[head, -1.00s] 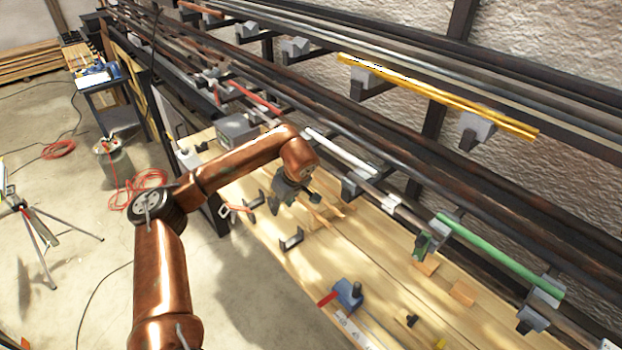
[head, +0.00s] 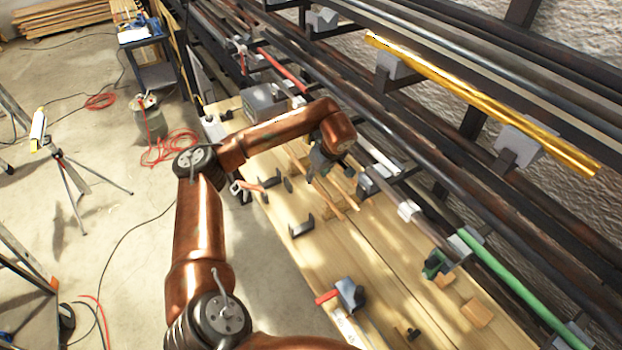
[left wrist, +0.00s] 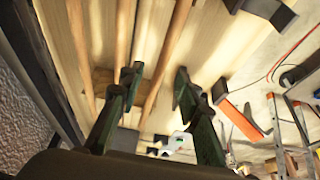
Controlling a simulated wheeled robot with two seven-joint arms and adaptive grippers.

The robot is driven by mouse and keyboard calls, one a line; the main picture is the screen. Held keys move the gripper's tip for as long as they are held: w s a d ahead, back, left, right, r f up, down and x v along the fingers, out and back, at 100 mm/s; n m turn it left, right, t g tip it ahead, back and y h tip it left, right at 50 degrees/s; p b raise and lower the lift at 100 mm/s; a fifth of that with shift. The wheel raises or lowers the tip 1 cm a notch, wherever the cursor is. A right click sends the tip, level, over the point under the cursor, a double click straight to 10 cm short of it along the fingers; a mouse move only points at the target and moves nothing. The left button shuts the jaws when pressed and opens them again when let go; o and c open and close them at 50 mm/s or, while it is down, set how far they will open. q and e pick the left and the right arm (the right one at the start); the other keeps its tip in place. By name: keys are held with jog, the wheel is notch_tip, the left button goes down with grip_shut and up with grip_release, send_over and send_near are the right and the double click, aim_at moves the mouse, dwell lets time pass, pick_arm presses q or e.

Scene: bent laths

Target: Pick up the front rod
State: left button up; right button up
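Several thin wooden rods lie side by side on the bench. The front rod (head: 330,198) is the one closest to the open floor. In the left wrist view the front rod (left wrist: 169,50) runs lengthwise between the two fingers, with the other rods to its left. My left gripper (head: 316,172) is low over the bench at the rods and hides part of them. In the wrist view my left gripper (left wrist: 157,85) is open, with a finger on each side of the front rod and visible gaps. My right gripper is in neither view.
A wooden block (left wrist: 103,78) lies across under the rods. Dark brackets (head: 302,228) and a blue clamp-like tool (head: 350,294) stand on the bench. A rack with pipes, a yellow bar (head: 480,100) and a green bar (head: 510,282) borders its far side.

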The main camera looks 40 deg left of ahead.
aim_at(314, 182)
pick_arm(q)
jog(key=x, duration=0.3)
jog(key=shift+a+f, duration=0.2)
jog(key=shift+f, duration=0.1)
jog(key=shift+c, duration=0.6)
grip_shut()
